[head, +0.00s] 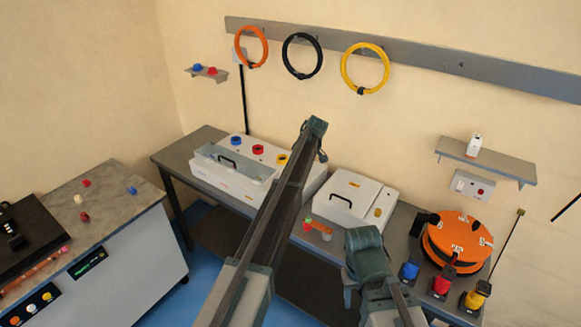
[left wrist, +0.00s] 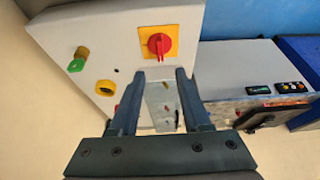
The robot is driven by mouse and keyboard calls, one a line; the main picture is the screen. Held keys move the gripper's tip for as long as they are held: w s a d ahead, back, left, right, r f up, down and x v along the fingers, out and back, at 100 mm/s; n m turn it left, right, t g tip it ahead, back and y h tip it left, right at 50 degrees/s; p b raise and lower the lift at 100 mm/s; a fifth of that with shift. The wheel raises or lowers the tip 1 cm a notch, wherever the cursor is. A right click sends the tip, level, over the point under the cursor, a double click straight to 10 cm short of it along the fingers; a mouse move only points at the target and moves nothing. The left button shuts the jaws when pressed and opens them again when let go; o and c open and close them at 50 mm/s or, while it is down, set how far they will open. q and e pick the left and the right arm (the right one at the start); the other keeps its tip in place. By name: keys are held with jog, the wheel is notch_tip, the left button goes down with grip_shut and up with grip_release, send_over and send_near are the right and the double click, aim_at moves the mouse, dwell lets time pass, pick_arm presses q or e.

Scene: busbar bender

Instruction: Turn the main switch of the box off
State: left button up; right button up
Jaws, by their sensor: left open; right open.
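In the left wrist view a light grey box fills the upper middle. On its face is the main switch (left wrist: 159,44), a red rotary handle on a yellow square plate. The handle looks roughly upright in that picture. My left gripper (left wrist: 157,77) is open and empty, its two fingers apart just below the switch in the picture, not touching it as far as I can see. In the head view the left gripper is not clear, and I cannot make out the switch. My right gripper (head: 366,264) shows low in the head view, with nothing seen in it.
In the head view a white case (head: 355,200) and an orange reel (head: 457,248) stand on the bench. A machine cabinet (head: 120,265) stands at left. Blue floor is open between.

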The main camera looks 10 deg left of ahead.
pick_arm(q)
jog(key=p+v, duration=0.1)
jog(key=v, duration=0.1)
jog(key=shift+s+d+r, duration=0.1)
jog(key=shift+r, duration=0.2)
pick_arm(e)
notch_tip(320, 180, up, 2)
jog(key=shift+r, duration=0.2)
pick_arm(q)
jog(key=s+d+f+m+h+b, duration=0.1)
jog(key=s+d+f+m+b, duration=0.2)
jog(key=s, duration=1.2)
jog(key=s+d+f+m+g+h+b, duration=0.1)
jog(key=s+d+f+m+b, duration=0.3)
jog(key=s+m, duration=0.5)
jog(key=s+d+f+m+h+b, duration=0.1)
jog(key=s+d+f+m+b, duration=0.2)
jog(key=s, duration=2)
jog(key=d+f+m, duration=0.2)
jog(key=d+m, duration=0.1)
jog(key=d, duration=0.1)
jog(key=shift+d+g, duration=0.3)
jog(key=shift+d, duration=0.05)
pick_arm(e)
notch_tip(320, 180, down, 11)
jog(key=shift+r, duration=0.15)
